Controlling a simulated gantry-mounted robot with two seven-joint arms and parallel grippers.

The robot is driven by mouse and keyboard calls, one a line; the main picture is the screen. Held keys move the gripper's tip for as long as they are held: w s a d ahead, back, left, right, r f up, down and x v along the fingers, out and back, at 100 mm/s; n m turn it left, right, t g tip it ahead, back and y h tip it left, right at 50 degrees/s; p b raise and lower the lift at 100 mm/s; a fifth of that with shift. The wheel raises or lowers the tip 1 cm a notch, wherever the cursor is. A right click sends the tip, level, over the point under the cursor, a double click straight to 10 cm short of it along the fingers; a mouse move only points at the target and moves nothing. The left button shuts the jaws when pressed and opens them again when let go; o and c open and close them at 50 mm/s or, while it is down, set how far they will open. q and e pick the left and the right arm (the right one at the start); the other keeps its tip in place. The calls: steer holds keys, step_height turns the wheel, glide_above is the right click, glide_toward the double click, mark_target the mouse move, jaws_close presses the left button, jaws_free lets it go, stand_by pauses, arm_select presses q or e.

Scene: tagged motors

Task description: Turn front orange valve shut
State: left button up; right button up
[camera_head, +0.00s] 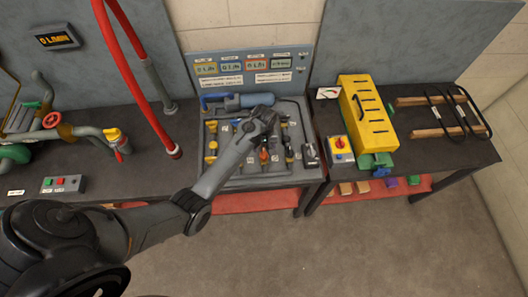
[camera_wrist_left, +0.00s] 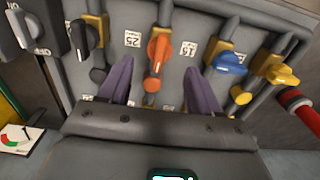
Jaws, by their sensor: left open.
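The orange valve (camera_wrist_left: 158,55) has a lever handle on a brass body and stands upright in the left wrist view, between my two purple fingers. In the head view, a bit of orange (camera_head: 264,156) shows just below my left gripper (camera_head: 267,124). My left gripper, which also shows in the left wrist view (camera_wrist_left: 158,68), is open, with one finger on each side of the orange handle. A gap shows on both sides of the handle; its depth between the fingers is hard to tell. My right gripper is in neither view.
A black-handled valve (camera_wrist_left: 82,38) stands left of the orange one, and a blue handle (camera_wrist_left: 230,62) and a yellow handle (camera_wrist_left: 280,75) stand to its right. In the head view, a display panel (camera_head: 247,70) rises behind the valve board and a yellow box (camera_head: 368,115) stands to the right.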

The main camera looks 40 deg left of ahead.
mark_target(264, 153)
arm_select(q)
steer(key=shift+f, duration=2.6)
steer(key=c, duration=1)
steer(key=shift+c, duration=0.2)
